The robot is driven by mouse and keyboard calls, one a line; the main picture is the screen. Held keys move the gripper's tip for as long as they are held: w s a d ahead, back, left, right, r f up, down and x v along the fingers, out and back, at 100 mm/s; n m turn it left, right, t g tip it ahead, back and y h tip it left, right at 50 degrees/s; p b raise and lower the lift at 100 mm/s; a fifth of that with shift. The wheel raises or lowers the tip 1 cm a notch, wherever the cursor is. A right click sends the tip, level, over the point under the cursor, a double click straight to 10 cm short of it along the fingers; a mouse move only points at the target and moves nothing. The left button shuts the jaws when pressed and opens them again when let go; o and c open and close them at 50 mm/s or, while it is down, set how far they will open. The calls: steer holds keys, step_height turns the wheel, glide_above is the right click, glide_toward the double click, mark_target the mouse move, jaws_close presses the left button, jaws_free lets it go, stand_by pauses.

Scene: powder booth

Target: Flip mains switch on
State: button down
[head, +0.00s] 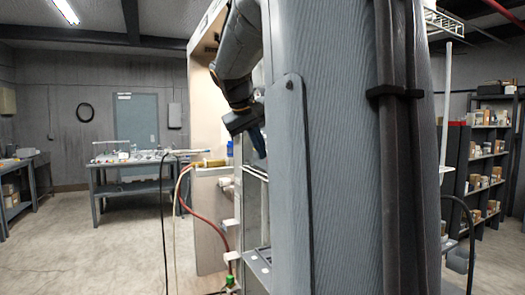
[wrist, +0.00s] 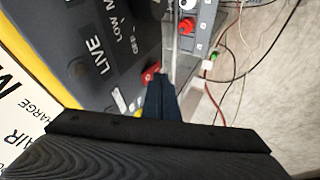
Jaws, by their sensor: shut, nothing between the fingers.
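In the wrist view a dark panel (wrist: 70,30) with a yellow edge carries white lettering that includes "LIVE" and "LOW M". A small red part (wrist: 151,72), possibly the mains switch, sits on the panel just beyond my fingertips and is partly hidden by them. Its on or off position cannot be told. My gripper (wrist: 160,82) is shut and empty, its dark blue fingers close to the red part; contact cannot be told. In the head view my gripper (head: 258,142) hangs beside the booth, partly hidden behind a grey column, and the panel face is not visible.
A grey box with a red knob (wrist: 187,27) stands beyond the panel. A green connector (wrist: 213,57) and loose cables lie to its right. In the head view a red hose (head: 205,215) hangs by the booth. A workbench (head: 135,188) stands far back; the floor at left is open.

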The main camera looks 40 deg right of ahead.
steer(key=w+a+f+b+v, duration=0.1)
steer(key=b+v, duration=0.2)
steer(key=v, duration=0.9)
steer(key=shift+a, duration=0.3)
